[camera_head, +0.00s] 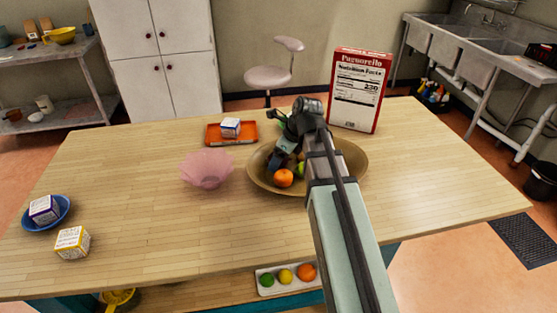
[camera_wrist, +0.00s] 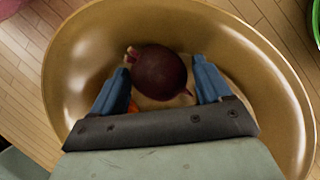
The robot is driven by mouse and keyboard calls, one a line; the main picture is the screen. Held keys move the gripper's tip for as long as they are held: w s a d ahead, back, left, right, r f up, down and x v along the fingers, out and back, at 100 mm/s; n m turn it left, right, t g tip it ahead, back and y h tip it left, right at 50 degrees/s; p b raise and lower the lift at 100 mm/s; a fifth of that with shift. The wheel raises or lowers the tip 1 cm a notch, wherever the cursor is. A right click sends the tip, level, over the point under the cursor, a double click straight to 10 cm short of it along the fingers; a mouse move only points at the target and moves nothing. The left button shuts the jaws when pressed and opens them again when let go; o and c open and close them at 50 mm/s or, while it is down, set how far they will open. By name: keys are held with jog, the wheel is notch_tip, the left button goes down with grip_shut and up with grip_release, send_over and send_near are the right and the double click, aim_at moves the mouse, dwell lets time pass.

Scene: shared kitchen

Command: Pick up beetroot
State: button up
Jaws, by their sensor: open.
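The beetroot (camera_wrist: 158,72) is dark purple and round, with a stubby stem end at its left and a thin root at its right. It lies in a large golden-brown bowl (camera_wrist: 75,60), which also stands on the table in the head view (camera_head: 352,165). My gripper (camera_wrist: 165,80) is open over the bowl, its two blue fingers on either side of the beetroot's near part. I cannot tell whether the fingers touch it. In the head view my gripper (camera_head: 280,157) dips into the bowl, and the beetroot is not clearly visible there.
An orange (camera_head: 283,178) and a green fruit (camera_head: 300,170) share the bowl. A pink bowl (camera_head: 206,169) stands to its left, an orange tray (camera_head: 214,139) with a small box behind. A tall red-and-white box (camera_head: 359,90) stands behind the bowl. The table's front middle is clear.

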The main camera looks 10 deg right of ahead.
jog(key=c, duration=0.8)
jog(key=shift+r, duration=0.15)
jog(key=shift+c, duration=0.2)
